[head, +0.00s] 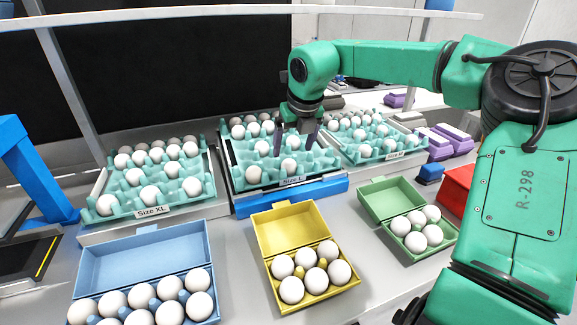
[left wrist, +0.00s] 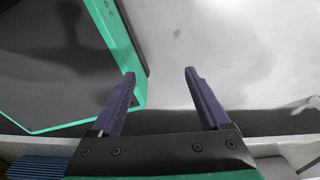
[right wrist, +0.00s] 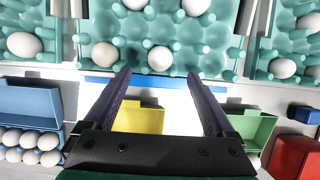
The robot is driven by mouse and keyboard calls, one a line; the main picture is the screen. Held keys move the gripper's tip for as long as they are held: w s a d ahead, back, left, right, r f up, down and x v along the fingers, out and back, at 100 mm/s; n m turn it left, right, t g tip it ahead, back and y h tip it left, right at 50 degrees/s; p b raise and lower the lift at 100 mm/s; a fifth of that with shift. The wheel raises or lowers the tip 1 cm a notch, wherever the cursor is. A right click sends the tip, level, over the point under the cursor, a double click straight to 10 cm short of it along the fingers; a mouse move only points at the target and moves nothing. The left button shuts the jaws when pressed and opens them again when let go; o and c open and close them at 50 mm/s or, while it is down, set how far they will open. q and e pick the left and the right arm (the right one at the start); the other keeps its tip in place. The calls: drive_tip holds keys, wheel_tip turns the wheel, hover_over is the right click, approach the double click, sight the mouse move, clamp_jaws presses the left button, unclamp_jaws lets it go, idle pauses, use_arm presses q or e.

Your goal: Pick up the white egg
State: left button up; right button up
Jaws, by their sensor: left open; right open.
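Many white eggs are in view, so I cannot tell which single one is meant. The middle tray (head: 228,160), labelled Size L, holds several; two front ones are a left egg (head: 253,174) and a right egg (head: 291,168). My right gripper (head: 294,148) is open and empty above this tray, pointing down. In the right wrist view the right egg (right wrist: 159,58) lies just beyond and between the fingertips (right wrist: 159,75), and the left egg (right wrist: 104,55) is left of them. My left gripper (left wrist: 160,74) is open and empty over a bare grey surface; the head view does not show it.
The Size XL tray (head: 97,211) stands left and another egg tray (head: 392,155) right. In front are open cartons with eggs: blue (head: 142,254), yellow (head: 287,228) and green (head: 388,199). A red box (head: 456,188) stands right. A white rail (head: 250,15) crosses above.

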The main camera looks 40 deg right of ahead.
sight(289, 160)
drive_tip(key=p+x, duration=0.1)
drive_tip(key=x, duration=0.5)
drive_tip(key=shift+w+d+f, duration=0.15)
drive_tip(key=shift+f, duration=0.1)
drive_tip(key=shift+w+f, duration=0.1)
drive_tip(key=shift+f, duration=0.1)
drive_tip(key=shift+r, duration=0.1)
drive_tip(key=c, duration=0.8)
use_arm(q)
drive_tip(key=shift+w+d+r, duration=0.1)
drive_tip(key=shift+w+r, duration=0.65)
drive_tip(key=shift+r, duration=0.05)
